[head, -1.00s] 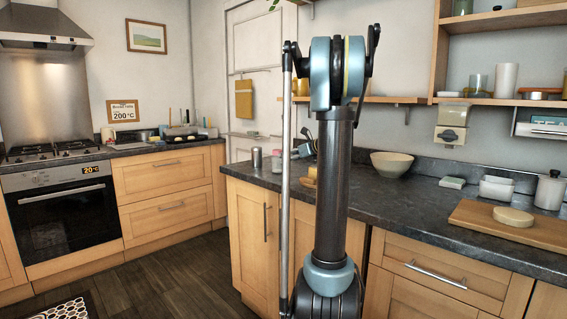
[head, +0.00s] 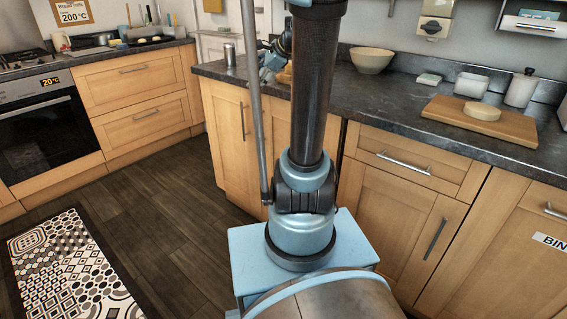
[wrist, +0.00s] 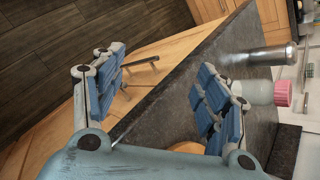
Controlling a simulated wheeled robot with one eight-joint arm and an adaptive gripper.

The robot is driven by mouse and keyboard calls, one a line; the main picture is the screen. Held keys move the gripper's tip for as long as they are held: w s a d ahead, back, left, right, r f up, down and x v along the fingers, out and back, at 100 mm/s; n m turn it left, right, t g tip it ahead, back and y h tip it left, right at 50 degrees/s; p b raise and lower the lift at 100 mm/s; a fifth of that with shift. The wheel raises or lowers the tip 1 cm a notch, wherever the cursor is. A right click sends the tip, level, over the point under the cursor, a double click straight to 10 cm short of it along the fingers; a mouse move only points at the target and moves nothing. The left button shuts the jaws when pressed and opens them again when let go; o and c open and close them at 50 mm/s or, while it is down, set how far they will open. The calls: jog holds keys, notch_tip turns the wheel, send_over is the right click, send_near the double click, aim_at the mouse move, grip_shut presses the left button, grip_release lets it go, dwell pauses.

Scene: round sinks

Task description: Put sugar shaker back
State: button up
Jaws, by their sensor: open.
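A metal cylinder (wrist: 265,57) stands on the dark counter in the wrist view, beyond the right finger. Beside it is a pale, clear container with a pink cap (wrist: 283,93), partly hidden by that finger. I cannot tell for sure which one is the sugar shaker. My gripper (wrist: 160,72) is open and empty, its blue-padded fingers apart near the counter edge. In the head view the metal cylinder (head: 229,55) stands near the counter's left end. My gripper (head: 274,58) is just right of it, partly hidden behind my arm.
The dark counter (head: 385,98) carries a cream bowl (head: 372,58), a white container (head: 471,84), a white lidded jar (head: 521,88) and a wooden board (head: 440,108). An orange rounded thing (wrist: 188,147) is close below the gripper. The floor at left is clear around a patterned rug (head: 70,262).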

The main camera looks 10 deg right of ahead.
jog(key=s+d+f+n+g+h, duration=0.1)
jog(key=s+f+n+h, duration=0.1)
jog(key=s+f+n, duration=0.4)
jog(key=s+f+n+g+h, duration=0.2)
jog(key=s+f+n, duration=0.4)
jog(key=s, duration=0.9)
jog(key=s+d+f+n+g+h, duration=0.1)
jog(key=s+f+n+h, duration=0.1)
jog(key=s+f+n, duration=0.5)
jog(key=s, duration=0.3)
jog(key=shift+s+d+g+h, duration=0.3)
jog(key=shift+s+d+g, duration=0.05)
jog(key=shift+g, duration=0.05)
